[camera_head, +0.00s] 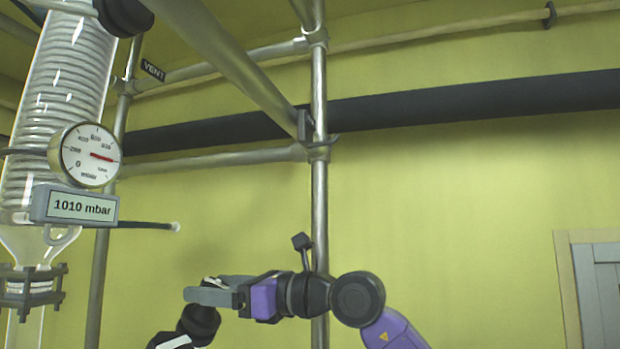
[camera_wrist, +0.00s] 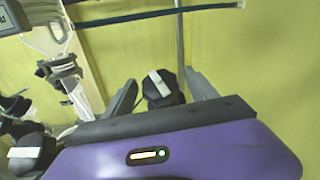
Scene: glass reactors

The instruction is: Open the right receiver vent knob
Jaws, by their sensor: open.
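In the wrist view, a black knob (camera_wrist: 164,97) with a white bar on top sits between the two fingers of my gripper (camera_wrist: 161,80). The fingers are spread on either side of it, with a visible gap; contact cannot be told. A second black knob (camera_wrist: 30,151) with a white bar is at the lower left, outside the jaws. I see no label naming either one as the right receiver vent. In the head view, my open gripper (camera_head: 203,289) points left, and a black part (camera_head: 199,324) with a white strip shows just below it.
A glass condenser (camera_head: 60,100) with a gauge (camera_head: 88,155) and a "1010 mbar" display (camera_head: 75,205) stands at the left. A metal pole (camera_head: 320,190) rises behind my arm. A thin dark rod (camera_head: 145,225) sticks out above my gripper. Open wall lies to the right.

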